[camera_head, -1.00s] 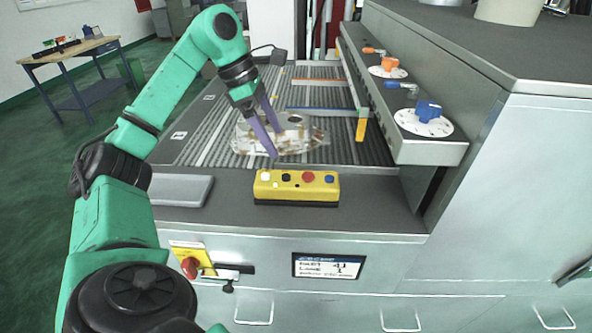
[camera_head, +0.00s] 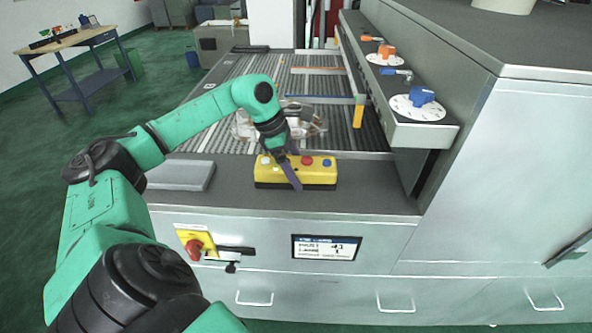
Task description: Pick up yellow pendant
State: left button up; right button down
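The yellow pendant (camera_head: 318,174) is a yellow box on a black base with several coloured buttons on top. It rests on the dark front ledge of the machine. My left gripper (camera_head: 290,165) comes down over the middle of the pendant. One purple finger crosses the pendant's front face. The other finger is mostly hidden by the wrist and seems to be at the top or far side. I cannot tell whether the fingers are touching the pendant or have closed on it. My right gripper is out of view.
A grey flat plate (camera_head: 180,175) lies on the ledge to the left. A shiny casting (camera_head: 308,122) sits on the roller conveyor behind. A yellow post (camera_head: 358,113) and a panel with an orange knob (camera_head: 387,52) and a blue knob (camera_head: 421,96) stand to the right.

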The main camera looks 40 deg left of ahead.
aim_at(296, 163)
pick_arm(q)
jog(key=c, duration=1.5)
grip_shut()
jog(key=shift+w+r, duration=0.1)
jog(key=shift+a+r, duration=0.1)
jog(key=shift+r, duration=0.1)
notch_tip(296, 163, up, 20)
jog(key=p, duration=0.3)
jog(key=shift+f, duration=0.25)
